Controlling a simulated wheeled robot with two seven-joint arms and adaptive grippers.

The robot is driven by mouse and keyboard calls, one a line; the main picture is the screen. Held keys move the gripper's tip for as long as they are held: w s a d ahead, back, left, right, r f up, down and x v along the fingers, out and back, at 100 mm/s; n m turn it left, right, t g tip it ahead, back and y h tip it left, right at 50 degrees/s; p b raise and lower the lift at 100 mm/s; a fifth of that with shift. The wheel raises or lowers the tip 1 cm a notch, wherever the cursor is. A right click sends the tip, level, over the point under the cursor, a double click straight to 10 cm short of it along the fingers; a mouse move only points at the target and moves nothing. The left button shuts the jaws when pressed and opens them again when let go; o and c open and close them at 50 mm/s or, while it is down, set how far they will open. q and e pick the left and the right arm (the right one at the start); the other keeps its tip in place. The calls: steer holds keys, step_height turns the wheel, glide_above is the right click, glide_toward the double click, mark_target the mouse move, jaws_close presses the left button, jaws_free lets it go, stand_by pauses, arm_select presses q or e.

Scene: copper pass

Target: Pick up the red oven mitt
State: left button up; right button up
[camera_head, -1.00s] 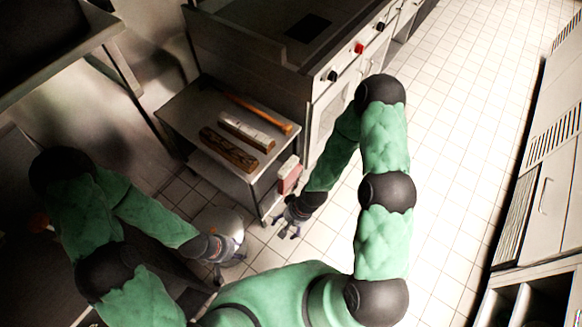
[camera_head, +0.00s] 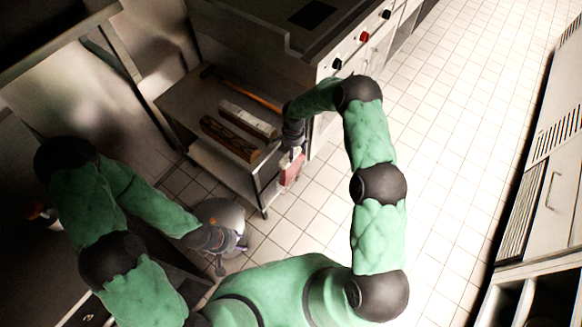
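The red oven mitt (camera_head: 292,174) hangs at the right side of the small steel table (camera_head: 190,100), its upper part pale. My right gripper (camera_head: 288,153) is at the mitt's upper end and partly covers it. Its fingers are too small and dark to tell whether they are open, shut or touching the mitt. My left gripper (camera_head: 226,264) is low over the floor near my base, well apart from the mitt. Its fingers look spread and nothing shows between them.
On the table lie a dark brown block (camera_head: 228,139), a white-topped box (camera_head: 248,119) and an orange-brown rod (camera_head: 240,88). Tiled floor (camera_head: 450,130) is clear to the right, up to the cabinets (camera_head: 550,195).

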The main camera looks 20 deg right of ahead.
mark_target(293, 165)
step_height(293, 165, down, 3)
steer(key=shift+r, duration=0.1)
steer(key=shift+f+b, duration=1.3)
steer(key=shift+f, duration=1.35)
jaws_close()
